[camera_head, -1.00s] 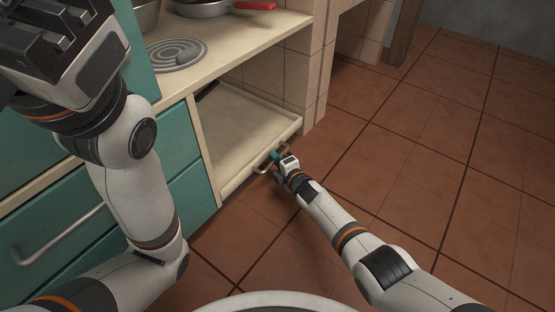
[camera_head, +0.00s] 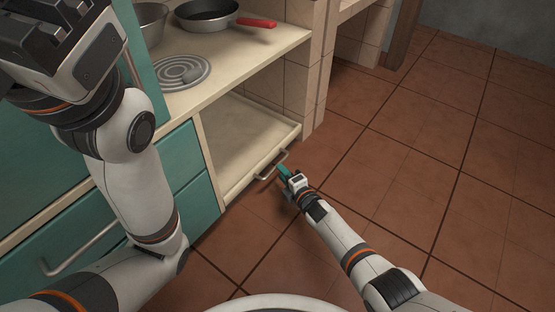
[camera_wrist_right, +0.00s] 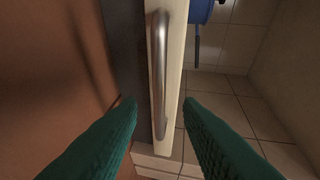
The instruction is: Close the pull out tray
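The pull out tray (camera_head: 245,135) is a cream, shallow tray under the counter. It is partly pulled out, its front edge near the end of the tiled wall. Its metal bar handle (camera_head: 271,165) is on the front face. My right gripper (camera_head: 283,170) is just in front of the handle, with green fingers. In the right wrist view the fingers (camera_wrist_right: 160,103) are spread apart, with the handle (camera_wrist_right: 157,70) in line with the gap and nothing gripped. My left gripper (camera_head: 50,35) is raised at the upper left, partly cut off; its finger opening is unclear.
Teal drawers (camera_head: 185,195) with metal handles stand left of the tray. The counter above bears a coil burner (camera_head: 182,72), a pan (camera_head: 207,14) with a red handle, and a metal pot (camera_head: 150,20). A tiled pillar (camera_head: 300,85) stands right of the tray. The terracotta floor at right is clear.

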